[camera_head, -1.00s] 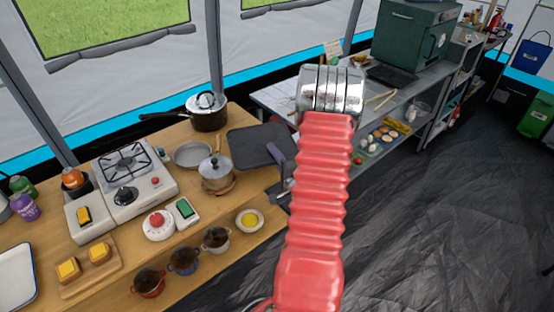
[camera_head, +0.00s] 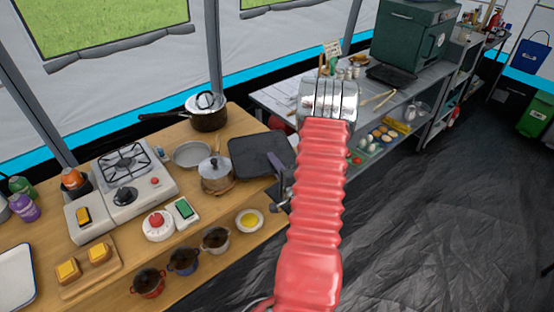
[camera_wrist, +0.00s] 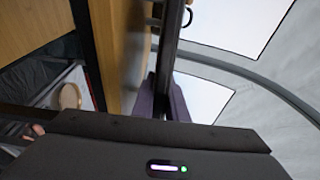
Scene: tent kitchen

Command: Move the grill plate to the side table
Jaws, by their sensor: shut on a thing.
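The grill plate (camera_head: 256,154) is a dark grey, rounded-square plate at the right end of the wooden counter in the head view. My gripper (camera_head: 283,182) is at its near right edge, partly hidden by my red arm. In the wrist view the purple jaws (camera_wrist: 164,98) are shut on a dark thin edge, the plate seen edge-on (camera_wrist: 170,45). I cannot tell whether the plate still touches the counter. A grey metal table (camera_head: 272,97), likely the side table, stands behind my arm with white sheets on it.
Close left of the plate are a lidded pot (camera_head: 215,174), a shallow pan (camera_head: 192,154) and a black saucepan (camera_head: 208,115). A green oven (camera_head: 413,40) stands farther right. Floor at right is clear.

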